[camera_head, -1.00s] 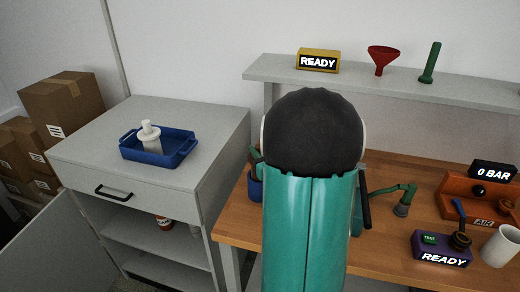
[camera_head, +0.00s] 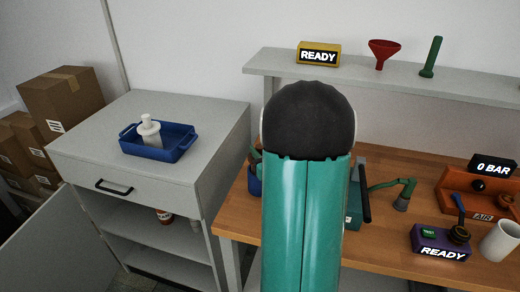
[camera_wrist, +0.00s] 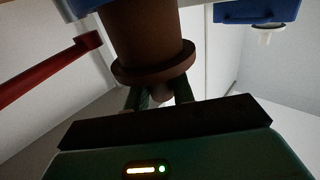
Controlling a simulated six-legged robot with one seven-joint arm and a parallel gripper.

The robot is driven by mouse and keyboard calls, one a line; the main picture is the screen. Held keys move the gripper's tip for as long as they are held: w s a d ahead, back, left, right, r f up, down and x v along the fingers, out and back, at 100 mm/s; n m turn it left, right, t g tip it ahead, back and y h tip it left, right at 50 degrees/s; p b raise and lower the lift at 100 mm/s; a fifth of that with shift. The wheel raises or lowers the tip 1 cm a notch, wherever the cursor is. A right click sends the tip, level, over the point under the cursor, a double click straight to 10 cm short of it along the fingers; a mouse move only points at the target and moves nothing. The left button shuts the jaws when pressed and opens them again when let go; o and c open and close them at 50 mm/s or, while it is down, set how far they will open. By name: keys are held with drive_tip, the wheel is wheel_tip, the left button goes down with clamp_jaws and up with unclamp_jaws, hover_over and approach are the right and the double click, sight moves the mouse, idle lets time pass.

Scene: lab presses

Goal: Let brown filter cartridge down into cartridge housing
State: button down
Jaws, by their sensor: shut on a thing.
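The brown filter cartridge (camera_wrist: 150,38) fills the upper middle of the wrist view, with a wide flange at its near end. My gripper (camera_wrist: 160,96) is shut on the narrow knob beyond that flange. A blue part (camera_wrist: 92,7) shows at the top edge of the wrist view, by the cartridge's far end. It may be the cartridge housing; I cannot tell whether the cartridge is inside it or only in front of it. In the head view my own arm hides the gripper and the cartridge.
A red bar (camera_wrist: 45,72) lies left of the cartridge in the wrist view. In the head view, a blue tray (camera_head: 178,153) with a white part (camera_head: 148,130) sits on the grey cabinet (camera_head: 85,150). A purple READY box (camera_head: 440,243) and white mug (camera_head: 499,241) stand on the bench's right.

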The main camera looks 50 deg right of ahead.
drive_tip(key=shift+f, duration=2.05)
drive_tip(key=c, duration=1.1)
unclamp_jaws()
